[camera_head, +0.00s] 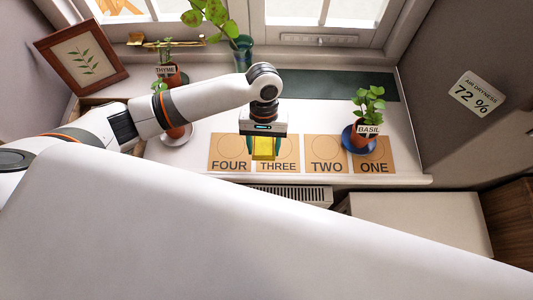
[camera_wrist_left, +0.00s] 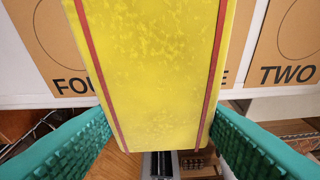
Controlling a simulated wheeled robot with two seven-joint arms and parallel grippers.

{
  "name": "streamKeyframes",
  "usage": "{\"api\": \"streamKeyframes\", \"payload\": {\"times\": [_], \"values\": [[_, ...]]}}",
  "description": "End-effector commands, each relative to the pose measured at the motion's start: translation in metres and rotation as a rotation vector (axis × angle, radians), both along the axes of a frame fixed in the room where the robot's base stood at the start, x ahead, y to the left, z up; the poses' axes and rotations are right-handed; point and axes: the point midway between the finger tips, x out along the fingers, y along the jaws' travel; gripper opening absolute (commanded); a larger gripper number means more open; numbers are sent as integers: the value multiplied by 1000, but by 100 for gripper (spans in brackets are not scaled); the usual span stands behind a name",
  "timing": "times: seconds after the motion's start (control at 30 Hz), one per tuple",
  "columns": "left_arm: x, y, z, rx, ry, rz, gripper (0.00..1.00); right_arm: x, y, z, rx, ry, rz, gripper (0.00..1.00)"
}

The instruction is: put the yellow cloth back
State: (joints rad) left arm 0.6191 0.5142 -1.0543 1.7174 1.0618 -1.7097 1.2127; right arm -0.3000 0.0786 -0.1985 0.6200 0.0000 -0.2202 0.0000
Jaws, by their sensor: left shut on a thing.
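The yellow cloth (camera_head: 264,148) has red stripes along its edges in the left wrist view (camera_wrist_left: 150,70). My left gripper (camera_head: 264,155) is shut on it, with a green finger on each side. The gripper points down over the front of the windowsill, at the mats marked FOUR (camera_head: 230,165) and THREE (camera_head: 290,166). The cloth hides part of both mats. I cannot tell how high it is above the sill. My right gripper is not in view.
A basil pot on a blue saucer (camera_head: 347,138) stands at mat ONE (camera_head: 378,166); mat TWO (camera_head: 326,166) is bare. A thyme pot (camera_head: 182,76), a green vase (camera_head: 243,58) and a framed picture (camera_head: 84,56) stand behind. A dark green mat (camera_head: 335,86) lies clear at the back right.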

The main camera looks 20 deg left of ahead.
Motion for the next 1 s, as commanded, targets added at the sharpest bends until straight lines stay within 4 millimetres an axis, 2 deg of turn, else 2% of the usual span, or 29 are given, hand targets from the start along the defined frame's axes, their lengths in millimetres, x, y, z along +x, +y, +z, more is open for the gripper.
{"api": "streamKeyframes", "payload": {"times": [0.03, 0.17, 0.27, 0.5, 0.87, 0.9, 1.0], "values": [[-1, 0, -9, 2, 3, 1, 12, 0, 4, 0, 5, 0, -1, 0], [0, 0, -22, 1, -1, 0, 12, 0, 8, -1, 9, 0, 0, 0], [0, 0, -29, 0, -1, -1, 12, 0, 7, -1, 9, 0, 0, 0], [0, 0, -60, 1, 0, 0, 12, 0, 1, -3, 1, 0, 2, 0], [0, 0, -63, 0, -2, -1, 12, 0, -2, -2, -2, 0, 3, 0], [0, 0, -63, -1, -2, -2, 61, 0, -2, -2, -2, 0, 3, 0], [0, 1, -63, 0, -2, -1, 77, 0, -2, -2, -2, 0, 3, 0]]}}
